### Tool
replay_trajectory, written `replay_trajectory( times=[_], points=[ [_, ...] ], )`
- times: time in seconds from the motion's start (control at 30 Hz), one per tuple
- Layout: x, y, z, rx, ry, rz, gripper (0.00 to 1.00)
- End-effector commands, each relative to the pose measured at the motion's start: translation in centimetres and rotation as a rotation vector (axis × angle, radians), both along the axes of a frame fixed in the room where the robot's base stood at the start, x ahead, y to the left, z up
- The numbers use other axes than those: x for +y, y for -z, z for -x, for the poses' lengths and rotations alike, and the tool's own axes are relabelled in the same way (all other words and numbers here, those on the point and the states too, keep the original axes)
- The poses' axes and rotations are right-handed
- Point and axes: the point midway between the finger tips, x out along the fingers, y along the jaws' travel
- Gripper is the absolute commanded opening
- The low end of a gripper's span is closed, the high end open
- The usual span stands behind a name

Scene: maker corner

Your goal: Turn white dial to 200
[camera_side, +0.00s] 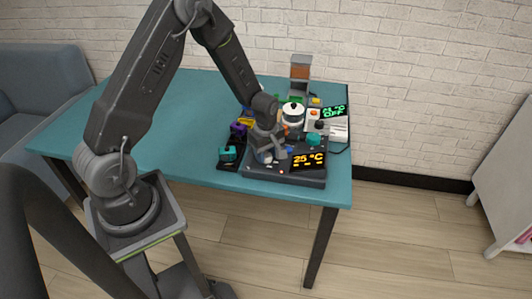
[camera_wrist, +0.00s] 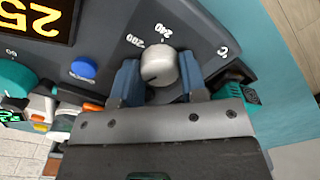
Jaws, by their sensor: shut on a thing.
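The white dial (camera_wrist: 159,66) sits on a dark grey panel and shows in the wrist view as a pale round knob with a dark pointer mark. Printed numbers 200 and 240 stand by its far edge, and a C mark is to the right. My gripper (camera_wrist: 160,84) has its two blue-grey fingers on either side of the dial and is shut on it. In the side view my gripper (camera_side: 268,153) is down over the dark device (camera_side: 287,178), and it hides most of the dial there.
A blue button (camera_wrist: 83,68) and a teal knob (camera_wrist: 16,78) are left of the dial in the wrist view. A white pot (camera_side: 293,113), a green-lit display (camera_side: 334,112) and several small parts crowd behind the device. The teal table (camera_side: 175,130) is clear at left.

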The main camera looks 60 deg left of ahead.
Motion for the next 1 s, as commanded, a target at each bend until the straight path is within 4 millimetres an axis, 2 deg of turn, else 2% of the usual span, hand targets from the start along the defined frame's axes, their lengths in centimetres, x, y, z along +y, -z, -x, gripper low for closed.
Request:
replay_trajectory(
  times=[1.0],
  points=[
    [-0.03,-0.01,-0.02,-0.001,0.964,0.000,0.16]
  ],
)
